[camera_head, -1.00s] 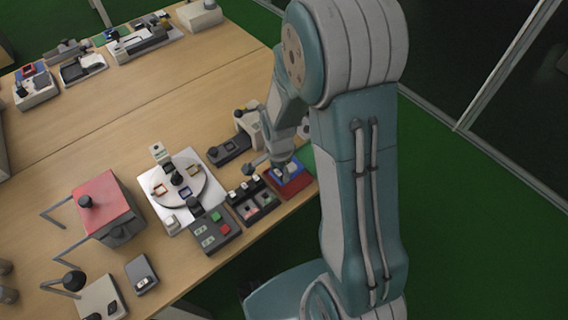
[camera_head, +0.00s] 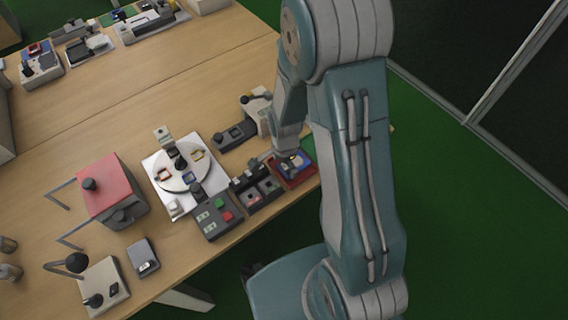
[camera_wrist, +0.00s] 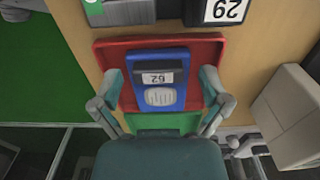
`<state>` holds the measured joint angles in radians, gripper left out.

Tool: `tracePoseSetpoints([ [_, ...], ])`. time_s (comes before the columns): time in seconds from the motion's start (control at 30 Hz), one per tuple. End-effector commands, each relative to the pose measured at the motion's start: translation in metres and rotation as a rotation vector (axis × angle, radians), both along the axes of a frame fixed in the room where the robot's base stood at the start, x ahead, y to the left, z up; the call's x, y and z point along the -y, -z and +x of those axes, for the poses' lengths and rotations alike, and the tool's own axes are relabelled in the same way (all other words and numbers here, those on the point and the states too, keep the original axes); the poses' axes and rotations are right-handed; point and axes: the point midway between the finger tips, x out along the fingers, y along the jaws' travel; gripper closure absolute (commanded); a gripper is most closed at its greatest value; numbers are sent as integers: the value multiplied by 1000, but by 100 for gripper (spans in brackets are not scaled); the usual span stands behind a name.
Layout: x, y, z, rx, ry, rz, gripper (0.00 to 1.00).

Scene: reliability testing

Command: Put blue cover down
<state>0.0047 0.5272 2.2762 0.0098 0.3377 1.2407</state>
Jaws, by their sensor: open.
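In the wrist view the blue cover (camera_wrist: 140,97) lies in the red tray (camera_wrist: 108,58). A dark block with a number label and a pale oval sit on its face. My gripper (camera_wrist: 160,82) is open, with one finger on each side of the blue cover and a gap on both sides. In the head view my gripper (camera_head: 286,153) is low over the red tray (camera_head: 299,183) at the table's right edge. The blue cover (camera_head: 300,160) shows partly beside the fingers there; the rest is hidden by my gripper.
A dark two-slot holder (camera_head: 256,193), a button box (camera_head: 218,217) and a white turntable base (camera_head: 186,205) stand close on the left. A grey device (camera_head: 256,108) stands behind. A red-topped box (camera_head: 106,185) is further left.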

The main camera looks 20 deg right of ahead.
Motion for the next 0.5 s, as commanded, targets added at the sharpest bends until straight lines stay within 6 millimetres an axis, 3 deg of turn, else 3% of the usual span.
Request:
tracePoseSetpoints([
  [0.23,-1,-16,1,5,-1,-2,4],
  [0.5,-1,-64,1,6,-1,-1,4],
])
